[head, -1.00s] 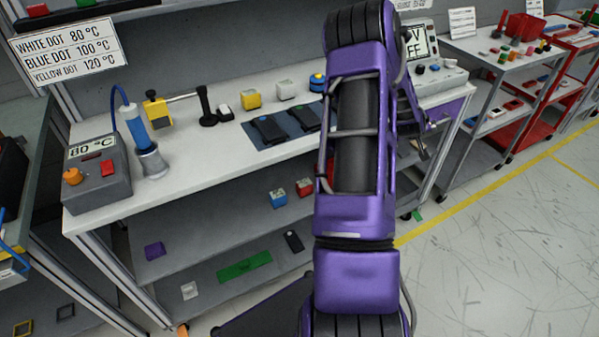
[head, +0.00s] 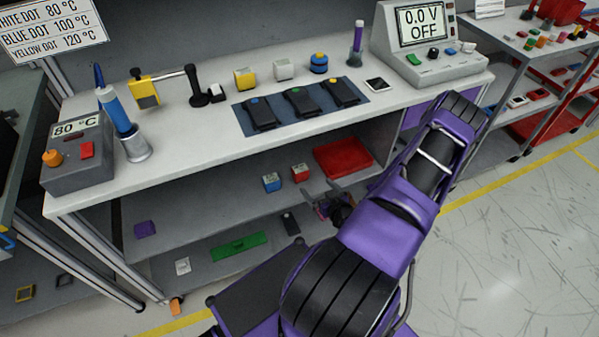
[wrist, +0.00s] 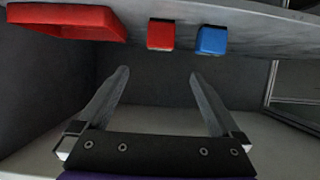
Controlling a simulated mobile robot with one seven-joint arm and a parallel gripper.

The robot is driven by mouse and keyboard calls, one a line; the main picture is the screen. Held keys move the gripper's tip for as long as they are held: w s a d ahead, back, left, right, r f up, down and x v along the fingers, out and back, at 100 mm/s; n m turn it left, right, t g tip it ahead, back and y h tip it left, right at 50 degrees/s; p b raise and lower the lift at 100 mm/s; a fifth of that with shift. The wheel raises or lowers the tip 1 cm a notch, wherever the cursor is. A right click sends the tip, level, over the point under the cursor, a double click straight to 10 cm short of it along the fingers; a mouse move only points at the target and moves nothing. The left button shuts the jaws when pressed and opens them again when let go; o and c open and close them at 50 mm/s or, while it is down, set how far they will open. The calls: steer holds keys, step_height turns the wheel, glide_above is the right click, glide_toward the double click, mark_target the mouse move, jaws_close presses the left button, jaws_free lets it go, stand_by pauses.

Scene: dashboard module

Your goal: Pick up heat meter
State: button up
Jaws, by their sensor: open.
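No object carries the name heat meter, and I cannot tell for sure which one it is. A grey box (head: 80,157) with an 80 °C display, an orange knob and a red button stands at the left end of the workbench. A blue pen-like tool (head: 116,112) stands in a metal holder beside it. My gripper (head: 328,203) is well below and right of these, at the front of the middle shelf. In the wrist view my gripper (wrist: 158,75) is open, with nothing between its fingers.
On the middle shelf are a red tray (head: 343,157), a blue cube (head: 271,183) and a red cube (head: 300,173). The wrist view shows them upside down. The benchtop (head: 190,150) holds a yellow device (head: 145,92), a mat with several black devices, and a 0.0 V unit (head: 428,45).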

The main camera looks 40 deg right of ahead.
mark_target(300, 167)
steer(key=x, duration=1.5)
steer(key=shift+w+d+b, duration=0.15)
steer(key=shift+b, duration=0.25)
steer(key=c, duration=1.4)
steer(key=shift+c, duration=0.6)
steer(key=shift+r, duration=0.15)
